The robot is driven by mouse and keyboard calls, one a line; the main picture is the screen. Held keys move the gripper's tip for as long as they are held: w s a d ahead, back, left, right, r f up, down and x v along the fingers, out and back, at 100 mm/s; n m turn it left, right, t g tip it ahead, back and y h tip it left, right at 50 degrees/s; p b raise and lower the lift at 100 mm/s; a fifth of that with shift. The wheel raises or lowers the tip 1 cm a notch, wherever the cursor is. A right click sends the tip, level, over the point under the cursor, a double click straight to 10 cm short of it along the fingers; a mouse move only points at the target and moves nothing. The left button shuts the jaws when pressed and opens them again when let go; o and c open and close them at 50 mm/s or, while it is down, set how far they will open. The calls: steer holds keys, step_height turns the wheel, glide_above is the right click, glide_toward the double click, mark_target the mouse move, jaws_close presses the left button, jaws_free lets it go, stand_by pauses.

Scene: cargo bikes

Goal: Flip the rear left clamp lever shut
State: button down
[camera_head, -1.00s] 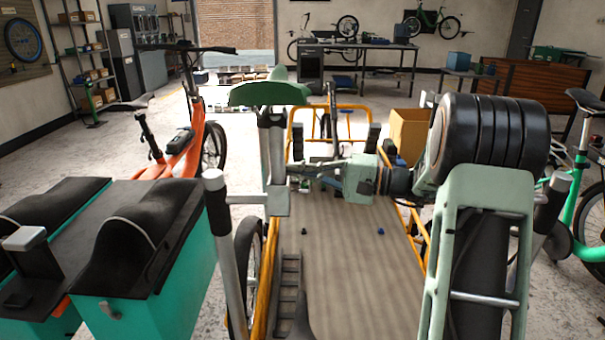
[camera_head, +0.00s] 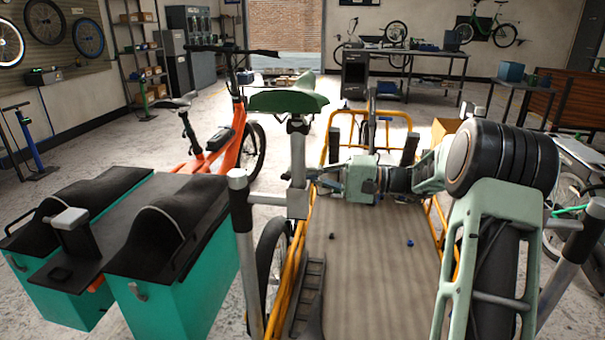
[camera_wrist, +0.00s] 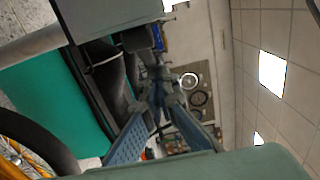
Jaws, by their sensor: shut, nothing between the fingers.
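My gripper (camera_head: 324,186) reaches left from the arm in the head view, above the far left part of the cargo bed (camera_head: 365,280). It ends close to a silver bracket (camera_head: 297,204) beside the bed; contact cannot be told. In the wrist view my two blue-grey fingers (camera_wrist: 158,92) converge and their tips meet, with nothing held. I cannot make out the rear left clamp lever with certainty. A small blue part (camera_wrist: 157,38) shows beyond the fingers in the wrist view, too small to identify.
Teal boxes (camera_head: 175,285) with black tops stand at the left. An orange bike (camera_head: 215,145) is farther back.

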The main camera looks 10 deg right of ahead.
steer(key=shift+a, duration=0.35)
steer(key=v, duration=1.2)
steer(key=shift+s, duration=0.1)
